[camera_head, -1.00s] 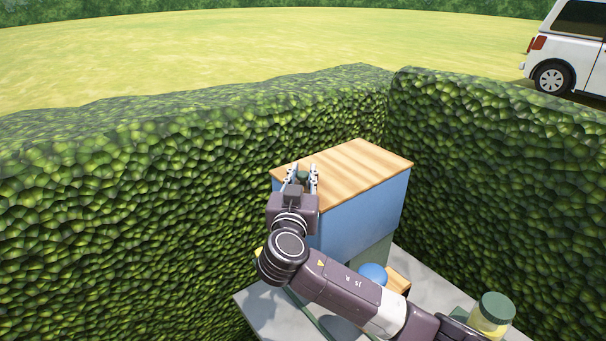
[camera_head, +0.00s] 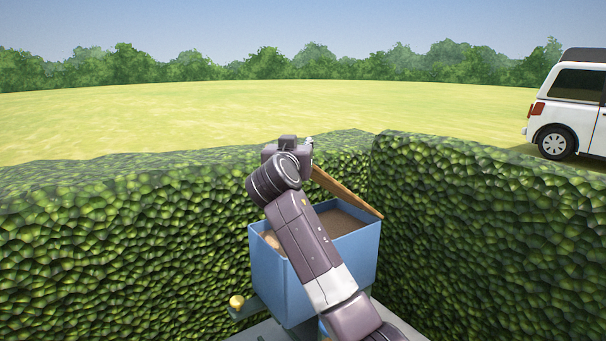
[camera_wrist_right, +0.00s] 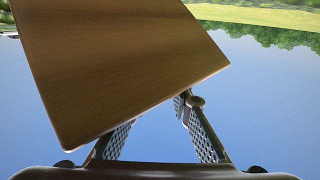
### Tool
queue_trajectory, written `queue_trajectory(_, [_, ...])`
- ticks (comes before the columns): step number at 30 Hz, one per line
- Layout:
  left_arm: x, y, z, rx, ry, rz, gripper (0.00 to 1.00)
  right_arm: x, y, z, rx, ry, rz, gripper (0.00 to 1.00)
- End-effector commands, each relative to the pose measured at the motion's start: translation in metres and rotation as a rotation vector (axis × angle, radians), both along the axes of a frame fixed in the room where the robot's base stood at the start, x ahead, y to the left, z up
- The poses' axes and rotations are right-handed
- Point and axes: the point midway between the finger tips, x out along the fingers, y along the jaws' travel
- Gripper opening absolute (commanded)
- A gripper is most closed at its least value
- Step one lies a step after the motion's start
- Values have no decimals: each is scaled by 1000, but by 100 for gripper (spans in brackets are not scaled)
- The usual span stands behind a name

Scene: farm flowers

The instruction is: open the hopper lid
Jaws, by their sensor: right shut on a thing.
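The hopper (camera_head: 357,262) is a blue open-topped box between the hedges. Its wooden lid (camera_head: 345,192) is tilted up, and brown surfaces show inside the box. My right gripper (camera_head: 308,144) is at the raised end of the lid, above the box's left side, and is shut on the lid. My own arm hides part of the hopper and the grip. In the right wrist view the lid (camera_wrist_right: 130,60) fills the upper left, in front of one finger of my right gripper (camera_wrist_right: 158,118); the exact contact is hidden. My left gripper is not in view.
A hedge (camera_head: 110,230) stands on the left and another hedge (camera_head: 480,230) on the right, both close to the hopper. A yellow ball-shaped knob (camera_head: 237,301) sits low at the hopper's left. A white van (camera_head: 570,110) stands far off on the grass.

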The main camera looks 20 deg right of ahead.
Motion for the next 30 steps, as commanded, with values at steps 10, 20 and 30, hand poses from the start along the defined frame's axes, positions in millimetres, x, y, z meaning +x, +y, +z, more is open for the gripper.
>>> queue_trajectory(10, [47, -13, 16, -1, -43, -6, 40, 16, -50, 22, 37, 31, -29, 14])
queue_trajectory(20, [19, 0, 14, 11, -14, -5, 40, 9, -44, 24, 37, 30, -27, 39])
queue_trajectory(30, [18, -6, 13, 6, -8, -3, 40, 7, -41, 26, 38, 28, -22, 39])
